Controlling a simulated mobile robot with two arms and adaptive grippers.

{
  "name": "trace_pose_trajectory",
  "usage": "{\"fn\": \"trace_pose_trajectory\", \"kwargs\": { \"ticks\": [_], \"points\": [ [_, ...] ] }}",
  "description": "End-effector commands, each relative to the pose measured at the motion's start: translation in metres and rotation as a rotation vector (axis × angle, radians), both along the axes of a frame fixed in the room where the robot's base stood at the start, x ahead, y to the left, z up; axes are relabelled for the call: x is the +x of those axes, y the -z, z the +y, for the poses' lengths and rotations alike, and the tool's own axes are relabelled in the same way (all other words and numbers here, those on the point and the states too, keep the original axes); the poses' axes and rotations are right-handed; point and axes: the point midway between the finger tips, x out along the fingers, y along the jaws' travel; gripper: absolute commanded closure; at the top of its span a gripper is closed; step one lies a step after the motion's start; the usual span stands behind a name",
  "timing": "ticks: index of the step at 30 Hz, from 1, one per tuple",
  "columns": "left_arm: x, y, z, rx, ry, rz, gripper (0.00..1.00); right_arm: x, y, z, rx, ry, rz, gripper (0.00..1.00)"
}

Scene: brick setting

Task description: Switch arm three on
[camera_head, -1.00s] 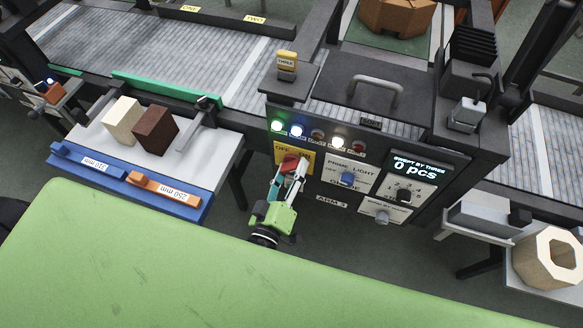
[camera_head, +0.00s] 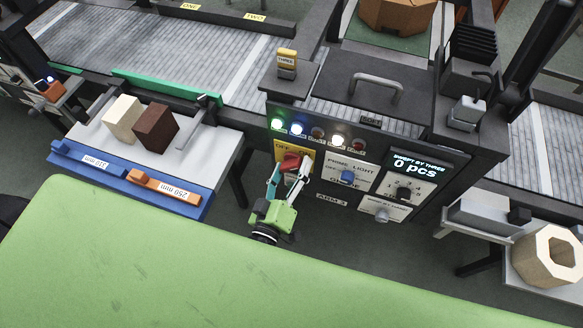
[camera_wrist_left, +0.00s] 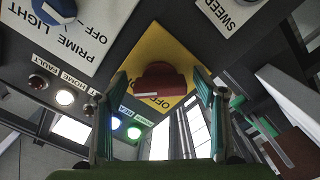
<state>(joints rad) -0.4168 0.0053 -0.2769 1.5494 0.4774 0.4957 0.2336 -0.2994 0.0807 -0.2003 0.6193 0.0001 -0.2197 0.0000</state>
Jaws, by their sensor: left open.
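The red rotary switch (camera_head: 290,161) sits on a yellow plate (camera_head: 306,171) marked OFF and ON, on the front of the dark ARM 3 cabinet. Which mark it points at I cannot tell. My left gripper (camera_head: 287,173), with its green body, is in front of the plate, fingers spread around the switch. In the left wrist view the red switch (camera_wrist_left: 160,82) lies between the two open fingers (camera_wrist_left: 162,92), with a gap on each side. My right gripper is not in view.
Above the switch is a row of lamps; green (camera_head: 277,124), blue (camera_head: 297,129) and white (camera_head: 338,140) are lit. To the right are a blue PRIME LIGHT knob (camera_head: 347,177) and a display (camera_head: 416,166) reading 0 pcs. A tray with two blocks (camera_head: 155,128) stands left.

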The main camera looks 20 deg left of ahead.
Motion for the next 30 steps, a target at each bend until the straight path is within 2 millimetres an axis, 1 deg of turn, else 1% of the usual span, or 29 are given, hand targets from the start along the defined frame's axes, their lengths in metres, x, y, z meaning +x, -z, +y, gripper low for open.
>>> {"fn": "trace_pose_trajectory", "kwargs": {
  "ticks": [2,5,8,15,18,21,24,30],
  "points": [
    [-0.003,0.000,0.000,0.000,0.000,0.000,0.36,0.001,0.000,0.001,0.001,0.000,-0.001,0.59],
    [-0.013,0.000,0.001,0.000,0.000,0.001,0.36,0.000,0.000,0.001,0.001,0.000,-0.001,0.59],
    [-0.032,0.001,0.001,0.000,0.000,0.004,0.36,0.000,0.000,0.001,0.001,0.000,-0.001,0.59],
    [-0.084,0.001,0.003,0.000,0.001,0.004,0.36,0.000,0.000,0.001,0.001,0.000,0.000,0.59],
    [-0.100,0.001,0.003,0.000,0.001,0.003,0.36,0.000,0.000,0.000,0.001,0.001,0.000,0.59],
    [-0.112,0.001,0.004,0.000,0.001,0.002,0.36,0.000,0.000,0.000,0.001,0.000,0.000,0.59],
    [-0.118,0.000,0.004,0.000,0.001,0.001,0.36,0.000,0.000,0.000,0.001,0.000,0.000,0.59],
    [-0.120,0.000,0.004,0.000,0.001,0.001,0.36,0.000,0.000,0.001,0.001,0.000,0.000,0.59]
  ]
}}
